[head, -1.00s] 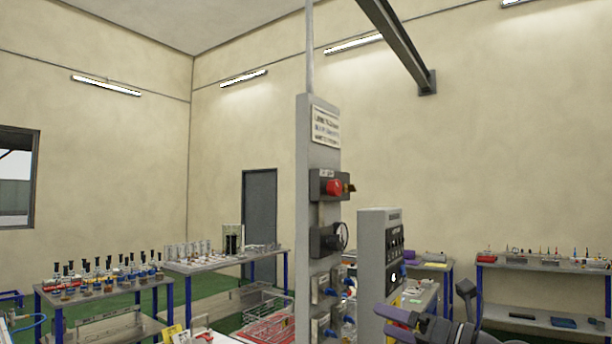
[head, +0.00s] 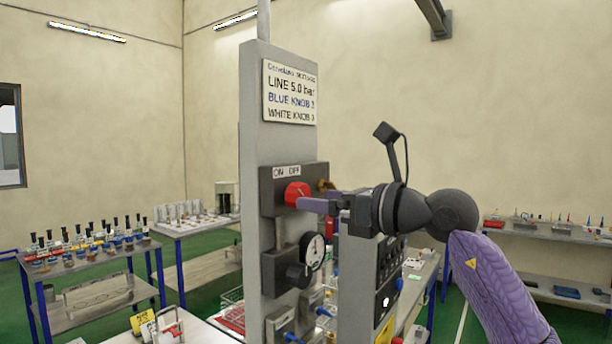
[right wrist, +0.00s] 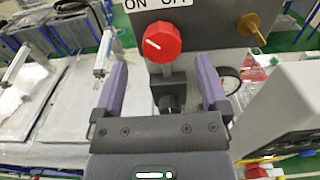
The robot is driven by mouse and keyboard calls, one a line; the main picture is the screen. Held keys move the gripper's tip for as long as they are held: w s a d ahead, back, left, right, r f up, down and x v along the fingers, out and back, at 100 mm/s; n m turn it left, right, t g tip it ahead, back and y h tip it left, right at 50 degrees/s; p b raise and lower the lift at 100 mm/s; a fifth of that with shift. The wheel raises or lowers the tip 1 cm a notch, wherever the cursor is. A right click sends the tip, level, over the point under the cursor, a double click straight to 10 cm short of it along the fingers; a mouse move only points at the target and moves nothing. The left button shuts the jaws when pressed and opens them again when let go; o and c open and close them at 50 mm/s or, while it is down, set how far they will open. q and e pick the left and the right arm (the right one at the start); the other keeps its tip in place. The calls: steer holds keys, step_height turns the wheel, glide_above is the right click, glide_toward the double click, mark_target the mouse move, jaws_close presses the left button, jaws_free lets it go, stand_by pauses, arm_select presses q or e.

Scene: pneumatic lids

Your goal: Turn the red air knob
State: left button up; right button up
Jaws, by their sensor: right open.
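The red air knob (head: 297,194) sits on a dark box on the upright grey panel, below an ON/OFF label (head: 287,171). In the right wrist view the red knob (right wrist: 162,42) has a white mark pointing to the upper left. My right gripper (head: 312,203) is at the panel, just right of the knob in the head view. In the right wrist view its two purple fingers (right wrist: 163,80) are spread apart, with the knob ahead, beyond and between the line of the tips. I cannot tell if they touch it. My left gripper is not in view.
A round gauge (head: 314,252) and a dark regulator knob (head: 298,275) sit below the red knob. A brass fitting (right wrist: 251,28) sticks out at its right. A grey control box (head: 362,290) stands close at the right. Benches with bottles (head: 90,245) stand at the left.

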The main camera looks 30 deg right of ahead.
mark_target(298, 196)
arm_select(q)
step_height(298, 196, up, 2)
steer(key=shift+p, duration=0.55)
arm_select(e)
steer(key=x, duration=0.3)
steer(key=shift+w, duration=0.25)
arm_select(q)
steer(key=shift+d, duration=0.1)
arm_select(e)
steer(key=shift+f, duration=0.1)
jaws_close()
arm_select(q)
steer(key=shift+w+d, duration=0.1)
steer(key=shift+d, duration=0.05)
